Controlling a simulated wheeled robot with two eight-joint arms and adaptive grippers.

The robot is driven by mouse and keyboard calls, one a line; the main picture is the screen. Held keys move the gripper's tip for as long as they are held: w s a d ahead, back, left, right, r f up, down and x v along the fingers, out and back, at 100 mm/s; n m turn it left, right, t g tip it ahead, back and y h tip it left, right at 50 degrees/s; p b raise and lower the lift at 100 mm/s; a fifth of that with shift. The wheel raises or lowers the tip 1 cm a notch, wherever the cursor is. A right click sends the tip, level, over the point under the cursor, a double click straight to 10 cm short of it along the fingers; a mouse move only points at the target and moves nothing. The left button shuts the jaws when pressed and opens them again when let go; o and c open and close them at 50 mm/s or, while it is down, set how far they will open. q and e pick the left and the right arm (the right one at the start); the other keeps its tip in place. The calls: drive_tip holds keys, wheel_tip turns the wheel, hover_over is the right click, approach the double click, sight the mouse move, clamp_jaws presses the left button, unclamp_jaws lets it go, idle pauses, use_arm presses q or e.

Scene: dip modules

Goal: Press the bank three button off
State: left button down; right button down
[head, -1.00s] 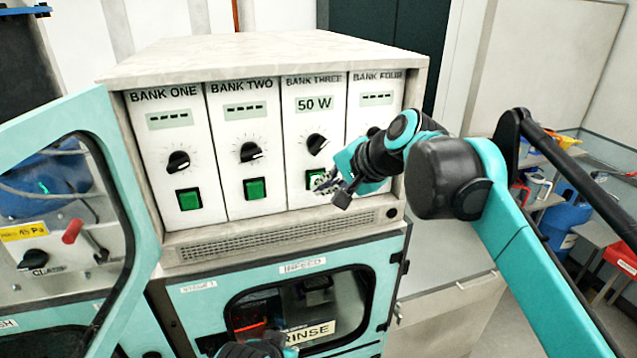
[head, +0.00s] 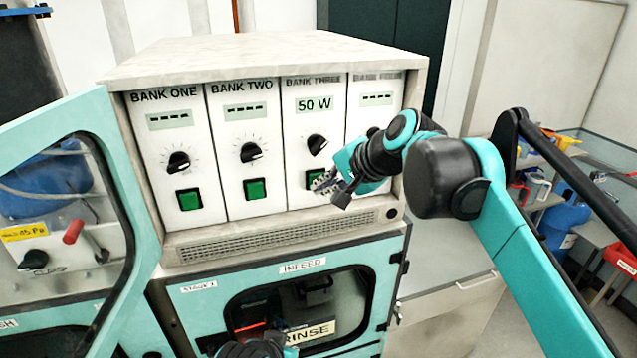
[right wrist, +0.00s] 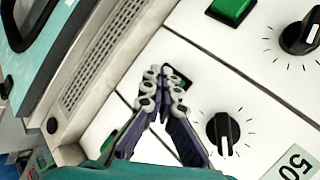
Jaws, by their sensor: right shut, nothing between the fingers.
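The bank three panel (head: 314,115) has a display reading 50 W, a black knob (head: 317,144) and a green button (head: 311,179). My right gripper (head: 325,182) is shut and empty, in front of that button, covering part of it. In the right wrist view the fingertips (right wrist: 168,76) are at the button (right wrist: 186,82), and only a dark green edge of it shows. I cannot tell whether they touch it. My left gripper (head: 254,348) is only partly in view at the bottom edge; its fingers cannot be made out.
Bank one and bank two have green buttons (head: 189,199) (head: 255,189) and dashed displays. Bank four (head: 377,98) is partly behind my right arm. A vent ledge (head: 275,232) runs below the panels. An open teal door (head: 120,220) stands at left.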

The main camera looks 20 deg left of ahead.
drive_tip(key=shift+w+a, duration=0.1)
drive_tip(key=shift+w, duration=0.1)
drive_tip(key=shift+s, duration=0.1)
idle(0.5)
drive_tip(key=s+d, duration=0.3)
drive_tip(key=s, duration=0.2)
drive_tip(key=shift+d, duration=0.3)
drive_tip(key=shift+f, duration=0.1)
